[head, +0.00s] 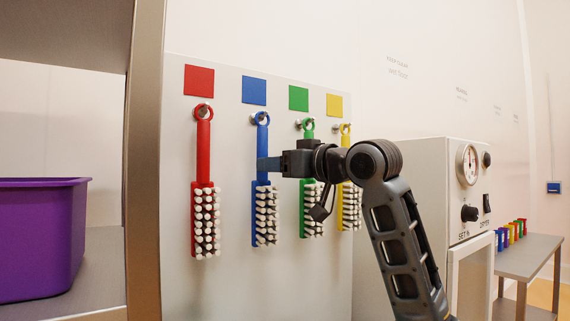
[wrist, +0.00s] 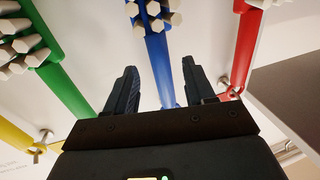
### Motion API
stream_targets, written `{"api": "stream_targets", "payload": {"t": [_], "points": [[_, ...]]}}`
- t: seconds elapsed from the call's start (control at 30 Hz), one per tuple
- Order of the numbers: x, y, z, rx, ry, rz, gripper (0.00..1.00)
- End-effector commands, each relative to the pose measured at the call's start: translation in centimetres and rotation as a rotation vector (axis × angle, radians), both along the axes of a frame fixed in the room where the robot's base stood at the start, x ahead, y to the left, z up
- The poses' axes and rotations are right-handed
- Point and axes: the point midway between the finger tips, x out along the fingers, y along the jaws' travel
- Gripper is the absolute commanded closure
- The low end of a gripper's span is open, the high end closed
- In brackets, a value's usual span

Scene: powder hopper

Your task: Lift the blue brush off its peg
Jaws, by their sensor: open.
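The blue brush (head: 265,215) hangs by its ring on a peg below the blue square, bristles down, on a pale board. My gripper (head: 268,164) is at the blue handle, just above the bristles, in the head view. In the wrist view the blue brush (wrist: 160,62) runs between the two open fingers of my gripper (wrist: 160,88), with a gap on each side. The blue ring and peg are hidden behind my gripper in the wrist view.
The red brush (head: 204,210) hangs to the left; the green brush (head: 308,205) and yellow brush (head: 350,205) hang to the right, partly behind my arm. A purple bin (head: 40,235) sits on a shelf at left. A control box (head: 425,170) stands at right.

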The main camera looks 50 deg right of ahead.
Motion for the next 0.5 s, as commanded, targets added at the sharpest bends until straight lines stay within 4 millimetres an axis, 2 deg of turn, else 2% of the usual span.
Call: {"api": "stream_targets", "payload": {"t": [0.23, 0.5], "points": [[3.5, -0.2, 0.2, 0.0, 0.0, 0.0, 0.46], [5.1, -0.3, 0.0, -0.001, -0.001, -0.001, 0.46]]}}
